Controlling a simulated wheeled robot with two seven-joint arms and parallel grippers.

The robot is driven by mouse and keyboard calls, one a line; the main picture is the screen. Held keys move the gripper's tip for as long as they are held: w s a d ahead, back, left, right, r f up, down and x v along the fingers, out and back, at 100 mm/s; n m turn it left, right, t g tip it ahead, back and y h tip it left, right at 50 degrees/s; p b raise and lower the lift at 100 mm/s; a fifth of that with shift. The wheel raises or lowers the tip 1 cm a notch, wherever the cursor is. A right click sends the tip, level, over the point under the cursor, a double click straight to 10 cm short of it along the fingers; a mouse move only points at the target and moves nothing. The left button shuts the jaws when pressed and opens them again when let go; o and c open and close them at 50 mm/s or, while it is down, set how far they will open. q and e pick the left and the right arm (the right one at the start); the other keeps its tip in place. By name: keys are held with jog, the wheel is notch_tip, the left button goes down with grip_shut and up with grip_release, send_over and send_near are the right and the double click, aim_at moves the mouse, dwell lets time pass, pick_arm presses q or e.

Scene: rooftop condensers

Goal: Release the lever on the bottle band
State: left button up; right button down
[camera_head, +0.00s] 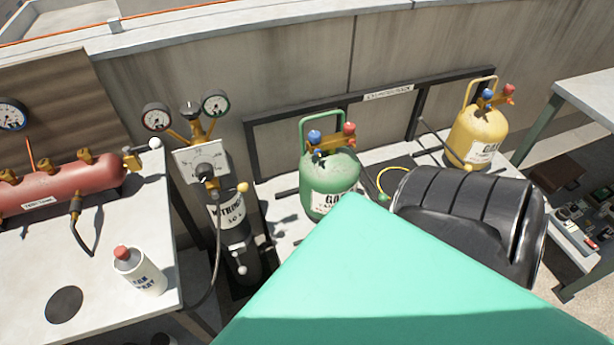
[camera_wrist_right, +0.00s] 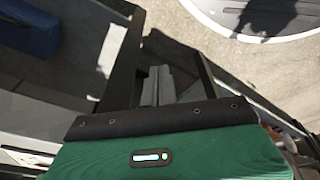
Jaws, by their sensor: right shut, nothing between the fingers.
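A dark bottle (camera_head: 233,224) with a white NITROGEN label stands upright between the left bench and the back wall. A small yellowish knob (camera_head: 243,187) shows beside its upper part, and a pale round knob (camera_head: 242,270) shows lower on its front. The band and its lever are too small to make out surely. Above the bottle is a regulator plate (camera_head: 201,160) with two gauges. My right gripper (camera_wrist_right: 158,82) is shut and empty in the right wrist view, over the floor and away from the bottle. My left gripper is not in view.
A green bottle (camera_head: 329,180) and a yellow bottle (camera_head: 478,138) stand by the dark wall rail (camera_head: 285,114). A red tank (camera_head: 70,186) and a white can (camera_head: 139,272) are on the left bench (camera_head: 110,318). A hose (camera_head: 216,255) hangs beside the dark bottle.

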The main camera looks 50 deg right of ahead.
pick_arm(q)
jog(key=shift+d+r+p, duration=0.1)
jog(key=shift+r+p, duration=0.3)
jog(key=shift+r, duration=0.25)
pick_arm(e)
jog(key=shift+s+d+f, duration=0.2)
jog(key=shift+s+f, duration=0.3)
jog(key=shift+s, duration=0.25)
